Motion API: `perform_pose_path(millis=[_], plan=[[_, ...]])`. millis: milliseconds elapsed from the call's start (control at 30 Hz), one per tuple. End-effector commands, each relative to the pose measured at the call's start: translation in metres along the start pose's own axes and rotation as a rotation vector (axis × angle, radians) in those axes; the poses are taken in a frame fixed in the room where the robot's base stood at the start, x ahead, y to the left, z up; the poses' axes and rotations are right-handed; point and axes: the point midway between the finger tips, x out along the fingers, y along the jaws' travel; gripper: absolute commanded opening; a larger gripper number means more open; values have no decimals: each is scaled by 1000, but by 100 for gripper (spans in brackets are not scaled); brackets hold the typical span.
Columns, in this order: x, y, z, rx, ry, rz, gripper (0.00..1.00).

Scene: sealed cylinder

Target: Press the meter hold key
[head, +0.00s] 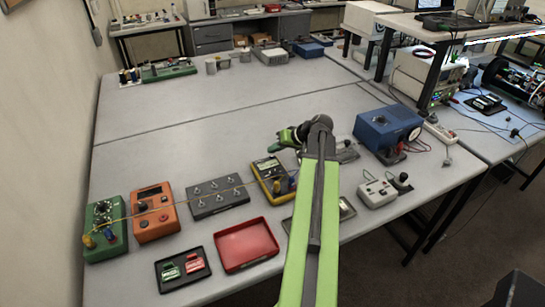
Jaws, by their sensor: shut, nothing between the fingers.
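A yellow-edged meter with a dark face (268,168) lies on the grey table, just left of my arm. Its hold key is too small to make out. Blue and yellow plugs sit at its lower end. My gripper (277,144), with green and dark parts, is shut and empty. In the picture it is just above the meter's upper right edge. I cannot tell its height or whether it touches the meter. My green arm covers part of the table right of the meter.
An orange box (153,222), a green box (105,238) and a dark switch box (217,198) stand left of the meter. A red tray (246,245) lies in front. A blue box (388,128) stands at right. The table behind is mostly clear.

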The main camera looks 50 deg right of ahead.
Motion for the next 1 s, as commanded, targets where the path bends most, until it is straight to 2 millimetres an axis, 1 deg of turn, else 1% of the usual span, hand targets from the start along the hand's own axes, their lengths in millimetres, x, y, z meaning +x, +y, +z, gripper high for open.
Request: perform_pose_path(millis=[267, 533, 1000], plan=[[0, 0, 0, 0, 0, 0, 0], [8, 4, 4, -1, 0, 0, 0], [8, 4, 4, -1, -1, -1, 0]])
